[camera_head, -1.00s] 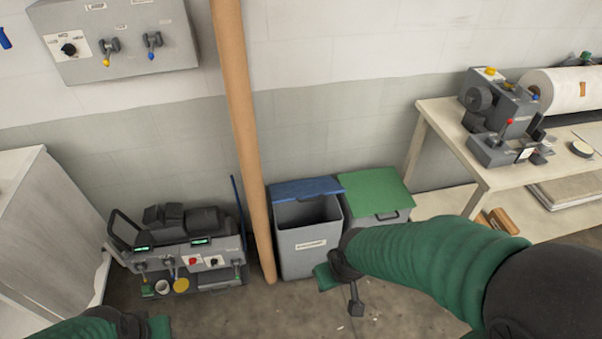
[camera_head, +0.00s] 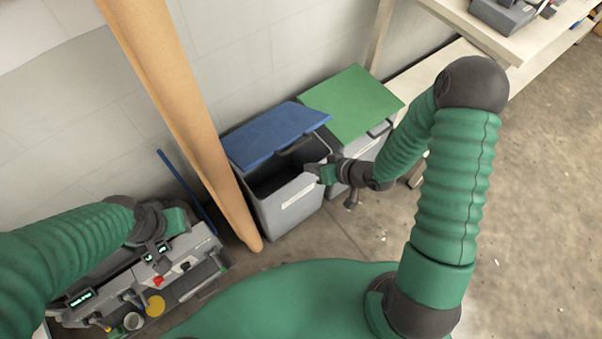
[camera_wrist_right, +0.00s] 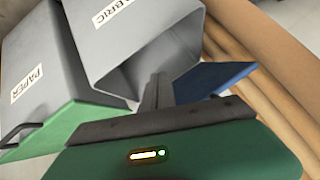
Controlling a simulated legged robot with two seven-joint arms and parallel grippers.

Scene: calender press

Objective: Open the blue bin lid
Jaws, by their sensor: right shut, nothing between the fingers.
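The blue lid (camera_head: 275,133) is on the left grey bin (camera_head: 290,207), tilted up with a dark gap between it and the bin's front rim. A dark handle (camera_head: 296,146) sits at its front edge. My right gripper (camera_head: 318,172) is shut and empty at the bin's front right corner, by the opening below the lid. In the right wrist view, the shut fingers (camera_wrist_right: 156,92) lie in front of the bin's opening, with the blue lid (camera_wrist_right: 212,82) beside them; contact is unclear. My left gripper (camera_head: 165,228) is over the grey machine; its jaws are not clear.
A green-lidded bin (camera_head: 350,103) stands right beside the blue one. A brown post (camera_head: 185,100) rises on the left. The grey machine (camera_head: 150,280) is at lower left, and a pale bench (camera_head: 480,35) is at upper right. The floor on the right is open.

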